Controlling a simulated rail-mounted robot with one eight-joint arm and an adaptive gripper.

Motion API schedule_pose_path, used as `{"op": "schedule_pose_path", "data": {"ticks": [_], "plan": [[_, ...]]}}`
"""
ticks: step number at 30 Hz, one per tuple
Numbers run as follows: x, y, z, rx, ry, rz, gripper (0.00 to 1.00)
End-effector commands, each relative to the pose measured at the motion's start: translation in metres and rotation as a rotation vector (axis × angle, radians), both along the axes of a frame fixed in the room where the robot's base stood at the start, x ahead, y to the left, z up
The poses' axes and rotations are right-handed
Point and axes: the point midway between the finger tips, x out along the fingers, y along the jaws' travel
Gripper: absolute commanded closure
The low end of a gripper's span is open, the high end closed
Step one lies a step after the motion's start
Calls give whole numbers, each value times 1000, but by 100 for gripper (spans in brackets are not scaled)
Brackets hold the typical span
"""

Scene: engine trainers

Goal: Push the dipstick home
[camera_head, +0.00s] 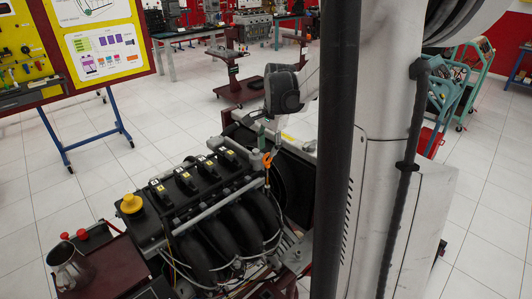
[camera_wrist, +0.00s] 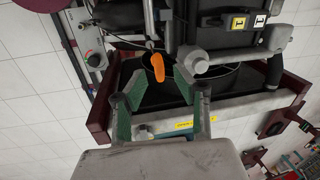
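The dipstick's orange handle (camera_head: 267,160) stands above the engine (camera_head: 205,205), near its right rear end by the radiator. In the wrist view the orange handle (camera_wrist: 155,67) shows just beyond and between the tips of my gripper (camera_wrist: 159,77). The two green-grey fingers are apart, with dark space between them. In the head view my gripper (camera_head: 268,141) hangs close above the handle, pointing down. I cannot tell whether a finger touches it. The lower end of the dipstick and its tube mouth are not clear.
A black radiator (camera_head: 296,180) stands right behind the handle. Black coil covers, a yellow oil cap (camera_head: 131,204) and thick intake pipes fill the engine top. A metal jug (camera_head: 66,262) stands on the red stand at lower left. Free floor lies behind.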

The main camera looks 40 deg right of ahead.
Motion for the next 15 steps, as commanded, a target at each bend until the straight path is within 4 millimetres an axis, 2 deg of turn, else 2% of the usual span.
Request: {"op": "schedule_pose_path", "data": {"ticks": [6, 15], "plan": [[4, 0, -22, 0, 0, 0, 71], [4, 0, -27, 0, 0, 0, 71]]}}
